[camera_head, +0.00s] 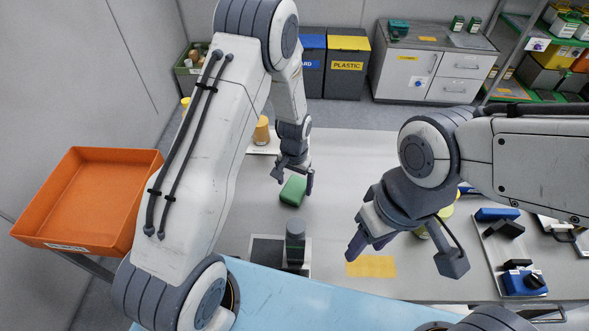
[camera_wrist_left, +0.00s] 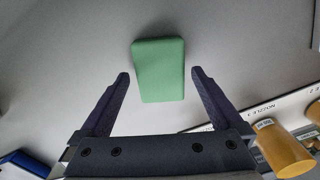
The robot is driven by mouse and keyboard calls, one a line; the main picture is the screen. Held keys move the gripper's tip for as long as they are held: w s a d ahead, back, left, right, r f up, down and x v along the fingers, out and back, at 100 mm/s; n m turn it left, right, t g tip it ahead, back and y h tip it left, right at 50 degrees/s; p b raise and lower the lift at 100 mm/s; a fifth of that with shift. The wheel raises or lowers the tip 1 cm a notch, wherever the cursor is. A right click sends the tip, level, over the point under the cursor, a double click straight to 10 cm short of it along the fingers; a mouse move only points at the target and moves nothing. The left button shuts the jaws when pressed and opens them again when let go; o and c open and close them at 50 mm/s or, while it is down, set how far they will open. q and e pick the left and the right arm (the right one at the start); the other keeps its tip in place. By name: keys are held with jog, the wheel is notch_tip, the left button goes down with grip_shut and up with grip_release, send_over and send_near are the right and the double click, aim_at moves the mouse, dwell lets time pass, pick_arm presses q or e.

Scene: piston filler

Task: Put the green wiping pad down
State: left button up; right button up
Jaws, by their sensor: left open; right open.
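The green wiping pad (camera_head: 293,190) lies on the grey table top in the head view, just below my left gripper (camera_head: 294,182). In the left wrist view the pad (camera_wrist_left: 158,70) sits in front of and partly between the two spread fingers of my left gripper (camera_wrist_left: 161,85), with a gap on each side. The left gripper is open and holds nothing. My right gripper (camera_head: 362,240) is open and empty, over the table to the right of the pad.
A yellow mat (camera_head: 371,267) lies below my right gripper. A dark grey cylinder (camera_head: 295,243) stands nearer me. A tan container (camera_head: 262,131) stands behind the left gripper; an orange bin (camera_head: 85,195) is at the left. A tray with blue parts (camera_head: 524,281) is at the right.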

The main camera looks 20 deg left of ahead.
aim_at(295, 188)
pick_arm(q)
jog(key=s+d+r+m+b, duration=0.1)
jog(key=s+d+r, duration=0.1)
jog(key=r, duration=0.5)
jog(key=s+d+r+b, duration=0.1)
jog(key=s+d+r, duration=0.2)
jog(key=r, duration=0.5)
jog(key=s+d+r+m, duration=0.2)
jog(key=s+r, duration=0.1)
jog(key=s, duration=0.7)
jog(key=s+d+r+m+h, duration=0.1)
jog(key=s+r, duration=0.3)
jog(key=s, duration=0.6)
jog(key=shift+s+d+r+m, duration=0.25)
jog(key=shift+s+d+m, duration=0.05)
jog(key=shift+d+m, duration=0.2)
pick_arm(e)
notch_tip(295, 188, down, 2)
jog(key=shift+f, duration=0.1)
pick_arm(q)
jog(key=shift+a, duration=0.15)
pick_arm(e)
jog(key=shift+a, duration=0.1)
